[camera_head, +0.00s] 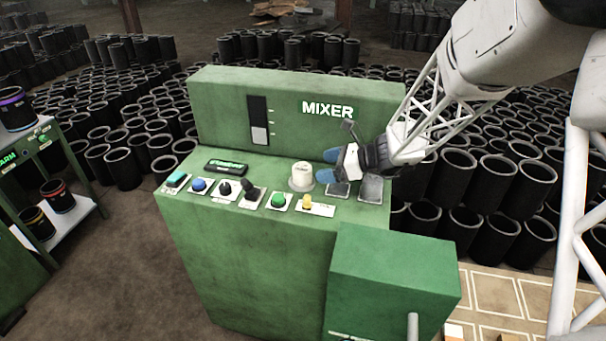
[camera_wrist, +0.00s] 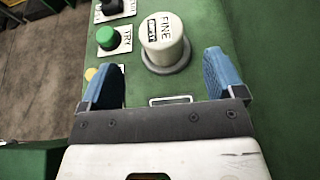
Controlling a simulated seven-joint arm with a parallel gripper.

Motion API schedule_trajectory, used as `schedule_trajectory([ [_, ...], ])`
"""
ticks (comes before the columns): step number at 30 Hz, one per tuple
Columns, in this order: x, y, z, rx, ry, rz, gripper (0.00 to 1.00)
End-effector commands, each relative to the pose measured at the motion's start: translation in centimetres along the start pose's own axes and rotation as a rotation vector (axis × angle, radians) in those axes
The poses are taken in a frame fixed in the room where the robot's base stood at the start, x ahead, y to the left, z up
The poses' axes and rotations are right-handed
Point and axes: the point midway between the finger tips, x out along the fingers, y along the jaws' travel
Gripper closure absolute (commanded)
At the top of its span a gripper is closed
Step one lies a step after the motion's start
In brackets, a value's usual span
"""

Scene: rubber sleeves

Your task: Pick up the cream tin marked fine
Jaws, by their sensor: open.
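My gripper (camera_head: 328,166) is just right of the tin in the head view, with blue fingertips. In the wrist view my gripper (camera_wrist: 165,75) is open, its two blue fingers apart. The tin stands ahead of the gap between them, and nothing is held.
The console (camera_head: 270,255) has a green button (camera_head: 279,200), a yellow knob (camera_head: 307,201) and a dark lever (camera_head: 252,191) close to the tin. A raised back panel marked MIXER (camera_head: 295,112) stands behind. Dark grey pads (camera_head: 371,188) lie to the right.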

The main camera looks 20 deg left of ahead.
Motion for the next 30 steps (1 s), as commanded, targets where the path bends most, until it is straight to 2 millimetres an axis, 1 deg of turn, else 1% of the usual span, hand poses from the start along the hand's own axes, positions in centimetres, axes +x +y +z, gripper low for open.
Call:
schedule_trajectory([
  [10,0.1,0.0,0.0,0.0,0.0,0.0,0.12],
  [21,2.4,0.0,0.0,-0.001,0.001,0.001,0.12],
  [30,2.6,0.0,0.0,-0.001,0.0,0.0,0.12],
])
